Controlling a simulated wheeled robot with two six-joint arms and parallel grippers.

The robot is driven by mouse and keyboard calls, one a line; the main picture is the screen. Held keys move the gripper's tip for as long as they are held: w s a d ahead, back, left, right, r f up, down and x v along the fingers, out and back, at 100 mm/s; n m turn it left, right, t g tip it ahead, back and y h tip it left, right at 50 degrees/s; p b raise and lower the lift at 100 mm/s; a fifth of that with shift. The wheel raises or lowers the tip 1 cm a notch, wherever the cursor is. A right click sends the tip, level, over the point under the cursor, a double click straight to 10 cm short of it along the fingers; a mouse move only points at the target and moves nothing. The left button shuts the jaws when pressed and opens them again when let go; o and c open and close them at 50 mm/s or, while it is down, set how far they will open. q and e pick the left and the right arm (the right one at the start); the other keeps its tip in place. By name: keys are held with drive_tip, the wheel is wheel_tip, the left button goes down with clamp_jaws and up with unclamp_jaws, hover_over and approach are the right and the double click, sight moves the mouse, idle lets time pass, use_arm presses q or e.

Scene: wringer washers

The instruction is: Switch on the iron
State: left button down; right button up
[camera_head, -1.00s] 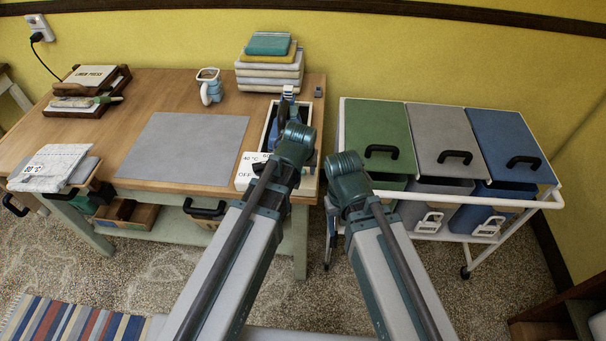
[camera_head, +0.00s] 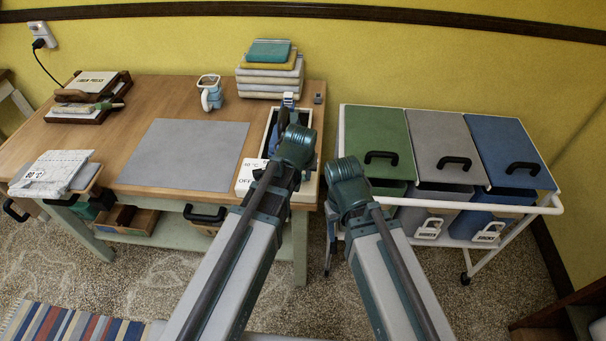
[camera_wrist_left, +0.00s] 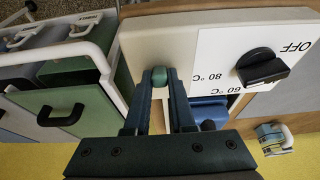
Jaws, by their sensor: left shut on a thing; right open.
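A white control box (camera_head: 248,180) sits at the table's front right corner. In the left wrist view its face (camera_wrist_left: 213,45) bears a black dial (camera_wrist_left: 262,68), with the words OFF, 80 °C and 60 °C around it. The dial's pointer setting is unclear. In the head view my left arm hides this gripper. A blue object (camera_wrist_left: 208,112), possibly the iron, shows partly behind the box. My right gripper is hidden behind its arm.
A grey mat (camera_head: 183,152) lies left of the box. A mug (camera_head: 210,93) and a stack of folded cloths (camera_head: 270,72) stand behind. A white trolley (camera_head: 555,205) with green, grey and blue lidded bins is close on the right.

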use_arm(q)
drive_tip(key=shift+w+r+g+p, duration=0.15)
drive_tip(key=shift+w+g+p, duration=0.2)
drive_tip(key=shift+w+g, duration=0.45)
drive_tip(key=shift+g, duration=0.6)
drive_tip(key=shift+w+g, duration=0.25)
drive_tip(key=shift+g, duration=0.75)
drive_tip(key=shift+w+g, duration=0.15)
drive_tip(key=shift+g, duration=0.65)
drive_tip(key=c, duration=0.8)
unclamp_jaws()
drive_tip(key=shift+o, duration=0.2)
